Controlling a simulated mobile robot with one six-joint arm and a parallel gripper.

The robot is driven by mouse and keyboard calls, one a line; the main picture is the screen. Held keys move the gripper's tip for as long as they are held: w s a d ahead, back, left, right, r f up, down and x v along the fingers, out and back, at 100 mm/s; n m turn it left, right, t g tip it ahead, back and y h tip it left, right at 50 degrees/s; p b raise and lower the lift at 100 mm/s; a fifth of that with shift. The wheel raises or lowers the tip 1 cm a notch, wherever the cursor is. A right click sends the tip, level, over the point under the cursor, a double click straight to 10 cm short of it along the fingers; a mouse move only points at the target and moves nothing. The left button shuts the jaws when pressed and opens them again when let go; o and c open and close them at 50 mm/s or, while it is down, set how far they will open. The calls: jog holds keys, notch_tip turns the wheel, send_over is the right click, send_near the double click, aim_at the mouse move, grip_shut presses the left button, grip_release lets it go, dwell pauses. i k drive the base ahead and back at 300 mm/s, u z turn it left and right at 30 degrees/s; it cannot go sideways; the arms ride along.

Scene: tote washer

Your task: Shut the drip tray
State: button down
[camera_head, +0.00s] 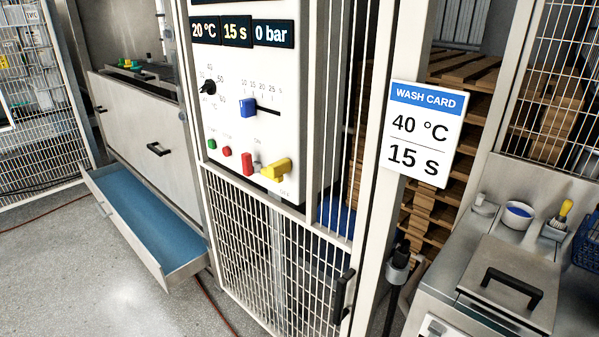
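The drip tray (103,188) is a shallow grey metal drawer with a blue inside. It sits low at the base of the washer (142,133) at the left of the view. It is pulled out toward the floor, and its blue inside lies open to view. The right end of the tray is close to the mesh guard's post. My gripper is not in view, so its place relative to the tray is hidden.
A control panel (230,140) with knobs, a slider and a yellow lever stands right of the tray. Below it is a mesh gate (243,245). A wash card (423,130) hangs on a post. A lidded counter (490,275) is at right. The floor (60,280) before the tray is clear.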

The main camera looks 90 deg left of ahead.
aim_at(171, 250)
jog(key=z, duration=0.3)
jog(key=k, duration=0.25)
jog(key=u, duration=3.3)
jog(key=k, duration=0.1)
jog(key=u, duration=1.55)
jog(key=i, duration=2.25)
jog(key=z, duration=0.5)
jog(key=i, duration=0.85)
jog(key=u, duration=0.1)
